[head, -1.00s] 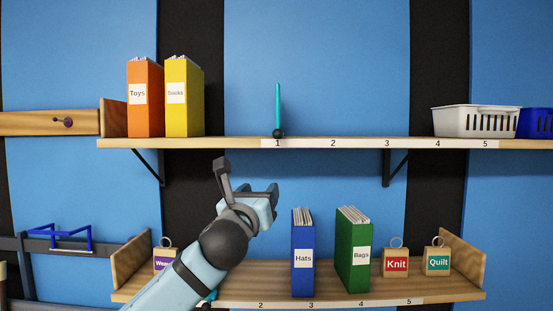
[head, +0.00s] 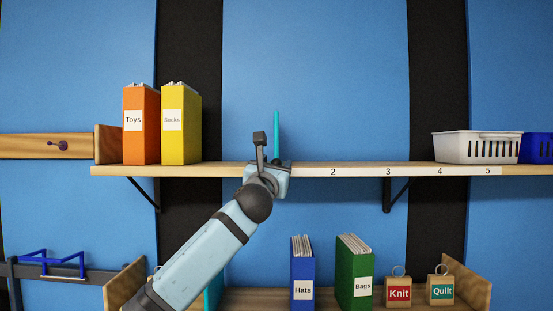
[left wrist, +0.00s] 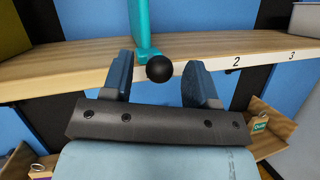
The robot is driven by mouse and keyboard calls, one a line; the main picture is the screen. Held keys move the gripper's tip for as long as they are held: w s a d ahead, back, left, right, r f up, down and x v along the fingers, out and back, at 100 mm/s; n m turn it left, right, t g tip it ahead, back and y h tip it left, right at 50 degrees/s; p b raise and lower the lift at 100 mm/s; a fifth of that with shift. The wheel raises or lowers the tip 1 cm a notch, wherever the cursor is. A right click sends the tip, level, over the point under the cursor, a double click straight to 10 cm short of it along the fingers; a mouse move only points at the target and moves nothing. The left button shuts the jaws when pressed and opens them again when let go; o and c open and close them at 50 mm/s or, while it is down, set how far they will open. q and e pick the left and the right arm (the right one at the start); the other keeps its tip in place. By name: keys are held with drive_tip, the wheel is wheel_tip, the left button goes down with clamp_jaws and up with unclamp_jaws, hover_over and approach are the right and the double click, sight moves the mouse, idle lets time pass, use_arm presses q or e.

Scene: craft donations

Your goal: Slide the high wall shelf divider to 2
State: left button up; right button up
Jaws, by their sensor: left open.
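The high wall shelf divider is a thin upright teal plate (head: 277,135) on the high shelf (head: 225,169). In the head view its foot is hidden behind my left gripper (head: 270,170). The left wrist view shows the teal plate (left wrist: 145,25) and its black ball knob (left wrist: 160,68) at the shelf's front edge. My left gripper (left wrist: 158,74) is open, with one finger on each side of the knob and gaps beside it. The label 2 (head: 333,172) is to the right of the divider. The label 1 is hidden. My right gripper is not in view.
Orange (head: 142,135) and yellow (head: 181,135) binders stand left of the divider. A white basket (head: 477,146) and a blue one (head: 538,148) are at the right. The shelf between divider and baskets is clear. A lower shelf (head: 260,298) holds blue and green binders and tags.

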use_arm(q)
drive_tip(key=shift+x, duration=0.85)
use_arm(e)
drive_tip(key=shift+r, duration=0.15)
